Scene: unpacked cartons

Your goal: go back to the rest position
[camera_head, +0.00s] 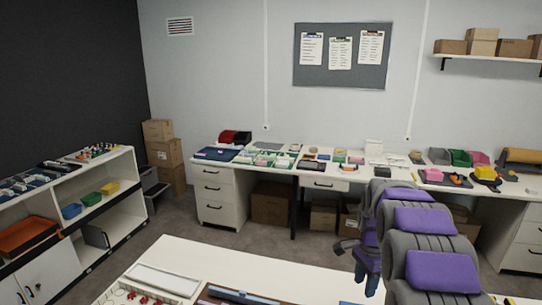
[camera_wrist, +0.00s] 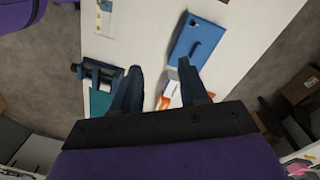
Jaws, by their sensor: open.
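My gripper (camera_head: 366,278) hangs at the end of my grey and purple arm, at the lower right of the head view, over or beside the near white table (camera_head: 225,255). In the wrist view my gripper (camera_wrist: 160,70) has its two dark blue fingers spread apart with nothing between them. Beyond the fingers is the white tabletop (camera_wrist: 145,40). A blue flat item with a raised handle (camera_wrist: 205,30) lies near the right fingertip. An orange and white item (camera_wrist: 172,92) is partly hidden by the right finger.
A dark item (camera_wrist: 92,72) and a teal piece (camera_wrist: 99,104) lie left of the fingers. The near table bears a white tray (camera_head: 165,279). A long bench (camera_head: 270,172) with many items lines the back wall. A white shelf unit (camera_head: 120,205) stands left. Grey floor (camera_head: 175,225) lies between.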

